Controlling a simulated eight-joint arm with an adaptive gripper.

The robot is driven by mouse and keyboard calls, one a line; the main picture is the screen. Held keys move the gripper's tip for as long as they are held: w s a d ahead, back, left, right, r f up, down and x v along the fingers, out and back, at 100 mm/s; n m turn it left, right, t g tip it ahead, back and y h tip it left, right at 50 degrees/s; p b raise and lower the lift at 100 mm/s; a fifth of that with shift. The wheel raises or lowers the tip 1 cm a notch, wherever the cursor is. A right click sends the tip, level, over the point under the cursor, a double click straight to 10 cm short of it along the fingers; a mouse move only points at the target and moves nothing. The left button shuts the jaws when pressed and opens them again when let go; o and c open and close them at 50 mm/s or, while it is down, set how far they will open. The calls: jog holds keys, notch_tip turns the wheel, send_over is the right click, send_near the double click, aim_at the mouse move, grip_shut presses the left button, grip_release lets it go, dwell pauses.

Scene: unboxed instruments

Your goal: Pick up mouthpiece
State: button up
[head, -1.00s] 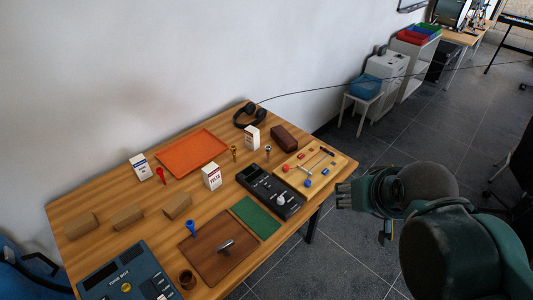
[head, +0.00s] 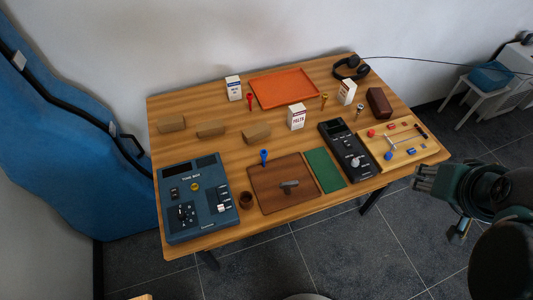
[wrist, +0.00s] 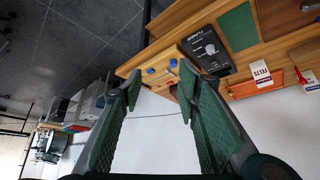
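Several mouthpiece-shaped pieces stand on the wooden table (head: 215,105) in the head view: a red one (head: 250,102) beside the orange tray (head: 290,88), a blue one (head: 263,157) behind the brown board (head: 270,198), a gold one (head: 323,100) and a silver one (head: 359,111) towards the right. A small grey metal piece (head: 289,185) lies on the brown board. My gripper (head: 422,180) is off the table's front right edge, apart from all of these. The wrist view shows its two fingers (wrist: 160,78) spread, with nothing between them.
A blue device (head: 195,197) and a black device (head: 347,150) lie on the table. Upright white boxes (head: 297,117), cardboard blocks (head: 211,130), a brown case (head: 379,102), headphones (head: 351,67) and a tool board (head: 403,145) take up more room. A wall stands behind.

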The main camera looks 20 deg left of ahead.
jog(key=w+a+f+n+g+y, duration=0.1)
jog(key=w+a+f+n+y, duration=0.25)
jog(key=a, duration=0.55)
jog(key=n+g+y, duration=0.6)
jog(key=n+y, duration=0.3)
jog(key=n, duration=0.4)
send_near(264, 152)
jog(key=w+f, duration=0.1)
jog(key=f, duration=0.1)
jog(key=shift+s+a+n+y+b, duration=0.2)
jog(key=shift+s+a+n, duration=0.1)
jog(key=shift+a, duration=0.2)
jog(key=shift+s+a+n+y+b, duration=0.15)
jog(key=shift+a+n+b, duration=0.1)
jog(key=shift+a, duration=0.25)
jog(key=shift+r, duration=0.1)
jog(key=shift+a, duration=0.1)
jog(key=shift+x, duration=1.2)
jog(key=shift+a, duration=0.1)
jog(key=shift+b+x, duration=1)
jog(key=shift+x, duration=1.55)
